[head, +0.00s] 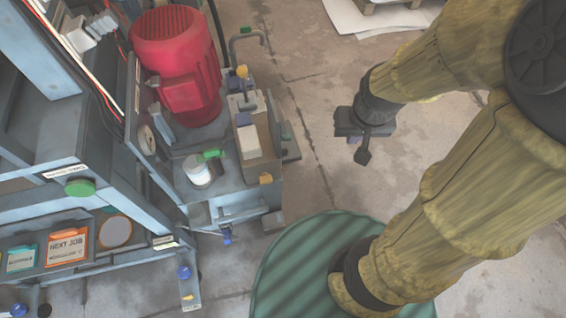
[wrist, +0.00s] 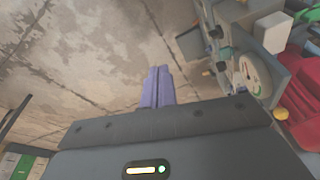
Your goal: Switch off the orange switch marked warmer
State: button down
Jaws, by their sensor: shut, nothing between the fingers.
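I cannot make out an orange switch marked warmer in either view. The grey press frame (head: 150,215) stands at the left of the head view, with a green round knob (head: 80,187) beside a small white label whose words are too small to read. My gripper (wrist: 158,70) is shut and empty; its two purple fingers lie together in the wrist view, over bare floor. In the head view my gripper (head: 362,132) hangs over open floor to the right of the press, apart from it.
A red motor (head: 178,62) stands on the press's side unit, near a white canister (head: 198,170) and a gauge (head: 146,139). An orange "NEXT JOB" card (head: 67,246) sits in a rack at lower left. Concrete floor (head: 310,150) between press and gripper is clear.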

jog(key=w+a+f+n+g+y+b, duration=0.1)
jog(key=w+a+f+n, duration=0.3)
jog(key=f, duration=0.9)
jog(key=w+a+f+n+g+y+b, duration=0.1)
jog(key=w+a+f+n+b, duration=0.3)
jog(key=w+f+n, duration=0.5)
jog(key=w+a+f+n+g+y+b, duration=0.1)
jog(key=w+a+f+n+b, duration=0.2)
jog(key=f, duration=1.3)
jog(key=w+a+n, duration=0.1)
jog(key=w+n, duration=0.2)
jog(key=n, duration=0.2)
jog(key=shift+w+a+f+g+y, duration=0.2)
jog(key=shift+a+f+g+y, duration=0.15)
jog(key=shift+g+y, duration=0.05)
jog(key=shift+f, duration=0.1)
jog(key=b+x, duration=0.5)
jog(key=x, duration=0.4)
jog(key=shift+a+f, duration=0.2)
jog(key=shift+f, duration=0.15)
